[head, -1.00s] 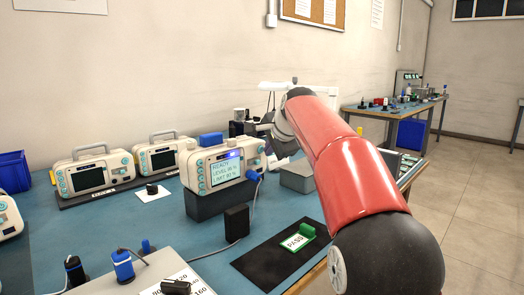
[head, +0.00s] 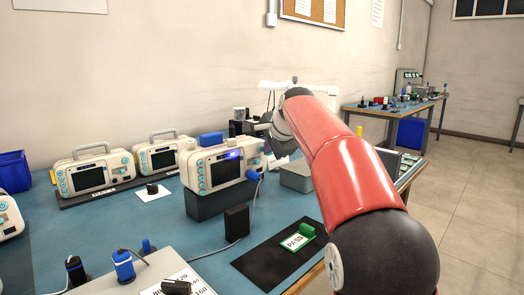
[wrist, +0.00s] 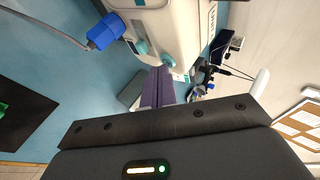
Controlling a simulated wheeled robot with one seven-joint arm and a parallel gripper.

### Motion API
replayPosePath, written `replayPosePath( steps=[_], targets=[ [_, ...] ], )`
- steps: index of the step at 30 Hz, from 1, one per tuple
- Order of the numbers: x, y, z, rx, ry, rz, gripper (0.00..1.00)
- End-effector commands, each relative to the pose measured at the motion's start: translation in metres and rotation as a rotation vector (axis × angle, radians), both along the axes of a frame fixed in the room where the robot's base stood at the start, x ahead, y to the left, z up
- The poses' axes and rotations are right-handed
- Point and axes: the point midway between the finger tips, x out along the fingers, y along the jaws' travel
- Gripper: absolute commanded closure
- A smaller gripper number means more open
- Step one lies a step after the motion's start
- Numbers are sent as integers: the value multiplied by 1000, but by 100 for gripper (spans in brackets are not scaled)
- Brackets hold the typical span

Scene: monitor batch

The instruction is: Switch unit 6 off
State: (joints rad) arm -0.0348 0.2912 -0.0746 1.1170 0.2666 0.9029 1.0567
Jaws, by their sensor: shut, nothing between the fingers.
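The monitor unit (head: 222,168) stands upright on a black block in the middle of the bench. Its screen (head: 226,171) is dark, and a blue light shows above it. Its number is not readable. In the wrist view its pale casing (wrist: 178,18) fills the top, with a teal knob (wrist: 141,47) and a blue plug (wrist: 105,32) on its side. My gripper (wrist: 157,72) is shut and empty, its fingertips close to the casing's lower corner; I cannot tell whether they touch. In the head view my gripper is at the unit's right side, largely hidden by the arm.
Two similar units (head: 90,172) (head: 161,157) stand on a dark rack at the left. A black mat (head: 262,262) with a green PASS tag (head: 306,232) lies in front. A grey box (head: 296,177) sits right of the unit. A black adapter (head: 237,221) stands before it.

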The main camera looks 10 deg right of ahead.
Motion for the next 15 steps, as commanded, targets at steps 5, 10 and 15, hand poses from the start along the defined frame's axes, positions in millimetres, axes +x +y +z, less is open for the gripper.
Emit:
replayPosePath(
  steps=[5, 10, 15],
  targets=[
    [-7, -5, -1, 0, 0, -1, 100],
    [-13, -9, -1, 0, 1, 0, 100],
    [-13, -9, 0, 0, 1, 0, 100]
  ],
)
